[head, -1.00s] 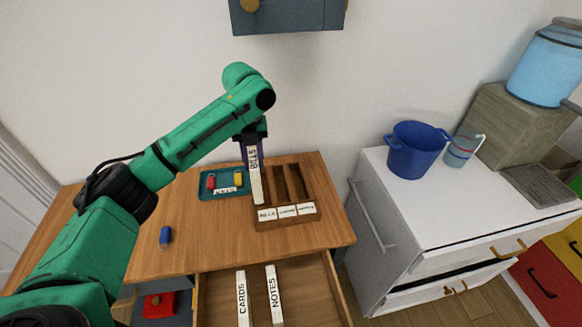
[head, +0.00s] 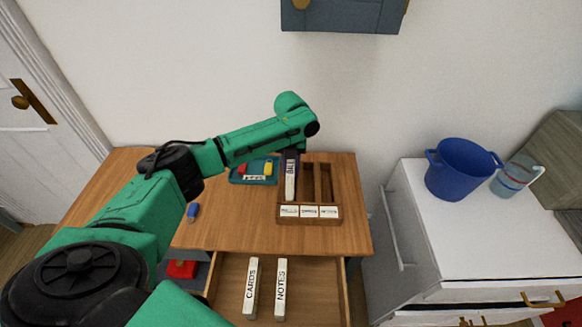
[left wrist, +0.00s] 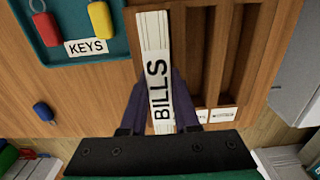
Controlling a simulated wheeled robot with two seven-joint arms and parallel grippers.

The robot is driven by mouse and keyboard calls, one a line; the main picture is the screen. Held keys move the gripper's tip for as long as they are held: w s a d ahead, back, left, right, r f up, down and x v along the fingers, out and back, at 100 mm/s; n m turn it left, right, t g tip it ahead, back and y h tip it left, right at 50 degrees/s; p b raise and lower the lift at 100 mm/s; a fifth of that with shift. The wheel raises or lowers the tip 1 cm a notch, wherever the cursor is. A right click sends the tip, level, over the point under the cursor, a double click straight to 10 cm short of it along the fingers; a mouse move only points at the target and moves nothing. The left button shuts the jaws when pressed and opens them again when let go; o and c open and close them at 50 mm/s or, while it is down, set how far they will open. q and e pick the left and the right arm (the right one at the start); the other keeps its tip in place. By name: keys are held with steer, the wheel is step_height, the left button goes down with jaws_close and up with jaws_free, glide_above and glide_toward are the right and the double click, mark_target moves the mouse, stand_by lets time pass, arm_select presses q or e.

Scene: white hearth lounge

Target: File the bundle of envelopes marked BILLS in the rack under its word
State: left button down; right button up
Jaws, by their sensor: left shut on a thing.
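My left gripper (head: 291,154) is shut on the white bundle of envelopes marked BILLS (head: 291,180). In the left wrist view the bundle (left wrist: 154,50) stands between the two dark fingers (left wrist: 158,112), its word facing the camera. The wooden rack (head: 310,220) has three slots and a row of three white labels on its front. The bundle is at the rack's left slot, behind the left label (head: 289,211). I cannot tell how deep it sits. The other two slots look empty. My right gripper is not in view.
A teal tray (head: 237,182) labelled KEYS holds red and yellow fobs just left of the rack. A blue fob (head: 192,212) lies on the desk (head: 235,225). The open drawer below holds bundles marked CARDS (head: 251,286) and NOTES (head: 281,287). A cabinet with a blue bucket (head: 460,170) stands right.

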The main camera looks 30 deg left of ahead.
arm_select(q)
steer(key=shift+s+f, duration=0.1)
steer(key=shift+s, duration=0.1)
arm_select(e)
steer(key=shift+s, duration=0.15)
arm_select(q)
steer(key=shift+d+f, duration=0.1)
steer(key=shift+f, duration=0.15)
steer(key=c, duration=0.6)
jaws_free()
steer(key=shift+w, duration=0.1)
steer(key=shift+c, duration=0.2)
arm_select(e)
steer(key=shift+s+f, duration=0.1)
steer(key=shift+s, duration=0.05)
arm_select(q)
steer(key=shift+r, duration=0.15)
step_height(320, 180, up, 13)
steer(key=b, duration=0.1)
steer(key=shift+b, duration=0.3)
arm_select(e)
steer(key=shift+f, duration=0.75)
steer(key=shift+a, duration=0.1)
